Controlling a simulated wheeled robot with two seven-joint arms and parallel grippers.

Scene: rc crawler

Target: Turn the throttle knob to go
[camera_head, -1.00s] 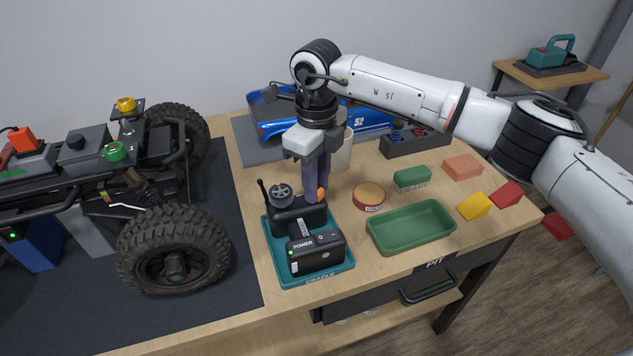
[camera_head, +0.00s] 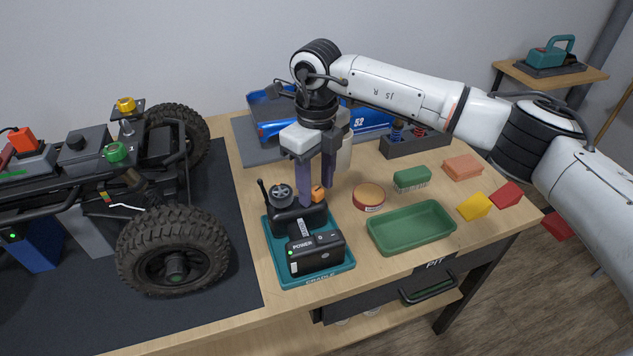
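The orange throttle knob (camera_head: 318,193) sits on the right of the black handheld transmitter (camera_head: 294,220), which stands in the teal cradle (camera_head: 345,266). My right gripper (camera_head: 317,197) reaches down from above. Its two purple fingers are apart, one on each side of the knob, with the left finger nearer the camera. I cannot tell whether both fingers press on the knob. The knob's markings are too small to read. My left gripper is not in view.
The crawler (camera_head: 168,232) stands on a dark mat at left. A green tray (camera_head: 411,249), round tin (camera_head: 368,196), green brush (camera_head: 411,178) and coloured blocks lie right of the cradle. A blue car body (camera_head: 270,112) and a pale cup (camera_head: 344,155) stand behind the gripper.

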